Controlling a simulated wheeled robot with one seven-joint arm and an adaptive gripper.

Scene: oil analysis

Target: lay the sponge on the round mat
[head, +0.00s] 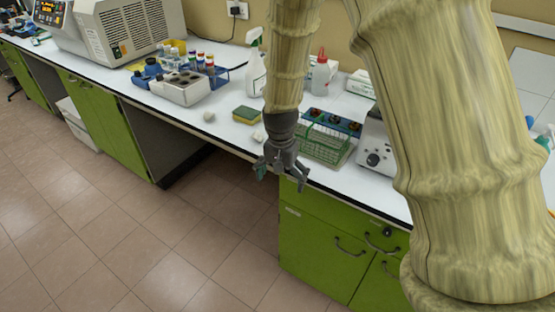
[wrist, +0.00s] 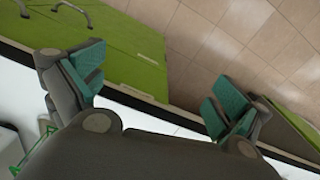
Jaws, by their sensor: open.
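The sponge (head: 246,115), yellow with a green layer, lies on the white bench in the head view, left of my arm. My gripper (head: 282,176) hangs pointing down by the bench's front edge, to the right of and nearer than the sponge. It is open and empty. In the wrist view my gripper (wrist: 154,90) shows two teal-padded fingers spread wide, with the bench edge, floor and a green cabinet beyond them. The sponge does not show there. I cannot make out a round mat in either view; my arm hides part of the bench.
A green wire rack (head: 322,144) stands right of my gripper, with a microscope-like device (head: 375,150) beside it. A spray bottle (head: 256,70) stands behind the sponge. A white block with wells (head: 182,87) is to the left. Small pale lumps (head: 209,117) lie near the sponge.

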